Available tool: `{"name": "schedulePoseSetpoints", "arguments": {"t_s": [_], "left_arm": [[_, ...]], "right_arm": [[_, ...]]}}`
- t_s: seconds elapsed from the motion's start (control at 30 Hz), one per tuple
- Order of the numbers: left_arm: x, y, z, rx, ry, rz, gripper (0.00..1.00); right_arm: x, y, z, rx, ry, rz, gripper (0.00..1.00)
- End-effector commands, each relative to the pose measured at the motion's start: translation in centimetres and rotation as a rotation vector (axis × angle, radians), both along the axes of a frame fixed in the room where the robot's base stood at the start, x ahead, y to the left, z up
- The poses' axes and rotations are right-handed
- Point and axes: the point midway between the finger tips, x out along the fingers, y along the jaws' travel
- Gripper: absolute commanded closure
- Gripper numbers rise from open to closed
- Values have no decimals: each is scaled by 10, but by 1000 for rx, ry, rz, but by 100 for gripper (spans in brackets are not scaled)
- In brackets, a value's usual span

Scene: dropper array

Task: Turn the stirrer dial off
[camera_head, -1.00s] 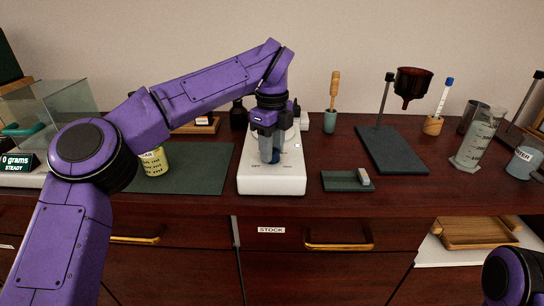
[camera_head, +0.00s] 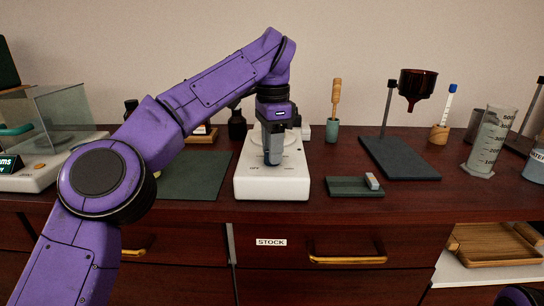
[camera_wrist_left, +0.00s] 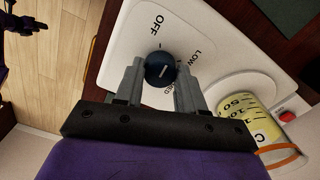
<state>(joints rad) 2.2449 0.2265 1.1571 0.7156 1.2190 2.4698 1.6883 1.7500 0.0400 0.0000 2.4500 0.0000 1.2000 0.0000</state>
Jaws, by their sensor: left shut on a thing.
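The white stirrer (camera_head: 271,188) stands on the dark wooden bench, at the middle of the head view. Its dial is hidden there behind my left gripper (camera_head: 272,160). In the left wrist view, the dark blue round dial (camera_wrist_left: 160,70) with a white pointer line sits between the two grey fingers of my left gripper (camera_wrist_left: 159,80), which is shut on it. OFF and LOW are printed on the white panel around the dial. The pointer line lies slanted and does not line up clearly with the OFF mark. My right gripper (camera_wrist_left: 24,24) shows small at the wrist view's upper left corner.
A yellow graduated vessel (camera_wrist_left: 240,112) stands beyond the dial by the stirrer's round plate. A dark tray (camera_head: 350,187) with a small block lies right of the stirrer, and a funnel stand (camera_head: 398,158) behind it. A glass-walled balance (camera_head: 40,176) is at left.

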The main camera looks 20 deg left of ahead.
Motion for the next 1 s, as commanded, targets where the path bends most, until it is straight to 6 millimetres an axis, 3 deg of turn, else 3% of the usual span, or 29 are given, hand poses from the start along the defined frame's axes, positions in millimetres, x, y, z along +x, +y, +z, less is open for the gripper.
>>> {"name": "schedulePoseSetpoints", "arguments": {"t_s": [0.5, 1.0], "left_arm": [[0, 0, -1, 0, -1, 369, 92], [0, 0, 0, 0, 0, 461, 92]], "right_arm": [[0, 0, -25, 0, 0, 0, 57], [0, 0, -28, 0, 0, 0, 57]]}}
